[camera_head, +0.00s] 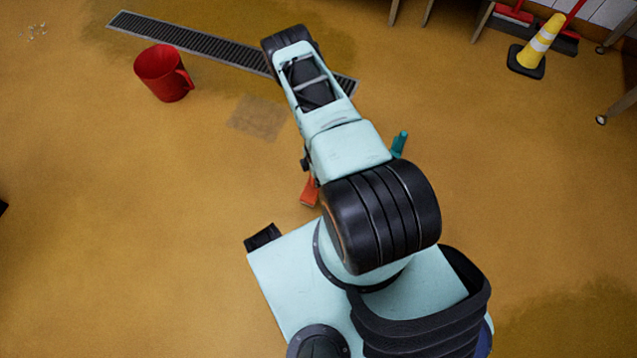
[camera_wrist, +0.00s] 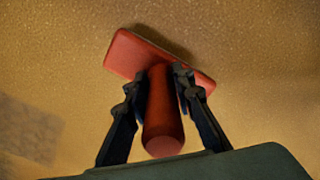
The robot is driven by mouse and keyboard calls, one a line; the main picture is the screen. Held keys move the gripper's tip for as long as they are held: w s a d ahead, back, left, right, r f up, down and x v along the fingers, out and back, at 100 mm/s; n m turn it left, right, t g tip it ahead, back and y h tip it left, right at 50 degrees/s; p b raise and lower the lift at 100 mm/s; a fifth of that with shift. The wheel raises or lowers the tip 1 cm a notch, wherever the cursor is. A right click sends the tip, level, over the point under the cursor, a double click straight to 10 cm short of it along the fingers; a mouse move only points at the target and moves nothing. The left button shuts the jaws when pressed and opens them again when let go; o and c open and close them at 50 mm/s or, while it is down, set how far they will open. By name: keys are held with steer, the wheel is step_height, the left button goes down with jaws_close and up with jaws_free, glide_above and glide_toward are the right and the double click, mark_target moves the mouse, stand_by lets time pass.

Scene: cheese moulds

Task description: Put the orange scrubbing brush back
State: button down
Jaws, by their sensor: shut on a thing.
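The orange scrubbing brush (camera_wrist: 162,115) fills the middle of the wrist view, with its round handle toward the camera and its flat block (camera_wrist: 130,52) beyond. My gripper (camera_wrist: 159,84) has one dark finger on each side of the handle and is shut on it. In the head view, part of the brush (camera_head: 309,191) shows just left of my arm. My arm hides most of the gripper there. A shadow lies beside the block in the wrist view; I cannot tell whether the brush touches the floor.
A red jug (camera_head: 162,74) stands on the ochre floor at the upper left, beside a long drain grate (camera_head: 190,40). A teal object (camera_head: 399,143) shows partly behind my arm. A yellow cone (camera_head: 541,43) and a red broom (camera_head: 516,14) are at the upper right.

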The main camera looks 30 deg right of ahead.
steer(key=shift+w+d+f, duration=0.1)
steer(key=shift+d+f, duration=0.25)
steer(key=shift+f, duration=0.05)
steer(key=shift+d+f+b, duration=0.1)
steer(key=shift+f+b, duration=0.85)
steer(key=shift+f, duration=0.6)
steer(key=shift+f, duration=0.15)
steer(key=c, duration=1.7)
jaws_free()
steer(key=shift+o, duration=0.2)
step_height(320, 180, up, 12)
steer(key=p, duration=0.5)
